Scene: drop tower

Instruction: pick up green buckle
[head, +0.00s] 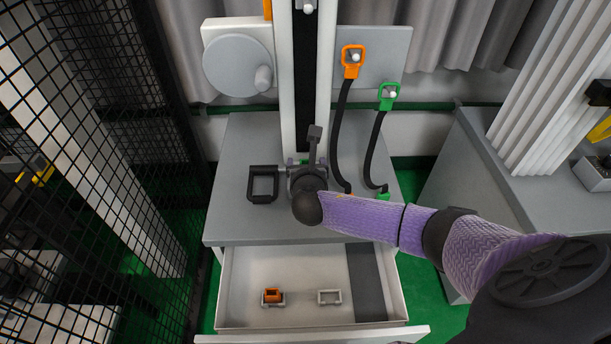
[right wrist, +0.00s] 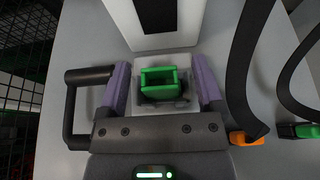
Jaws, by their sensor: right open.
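The green buckle (right wrist: 160,82) is an upright, open green frame in the right wrist view. It sits in a small pale holder (right wrist: 178,106) at the foot of the white column. My right gripper (right wrist: 163,78) is open, with one purple finger on each side of the buckle; gaps show between them. My left gripper is not in view.
A black handle (head: 263,184) stands left of the gripper. Two black straps with an orange clip (head: 352,61) and green clip (head: 388,96) hang on the right. Below, an open drawer (head: 300,258) holds an orange buckle (head: 272,295) and an empty holder (head: 329,297).

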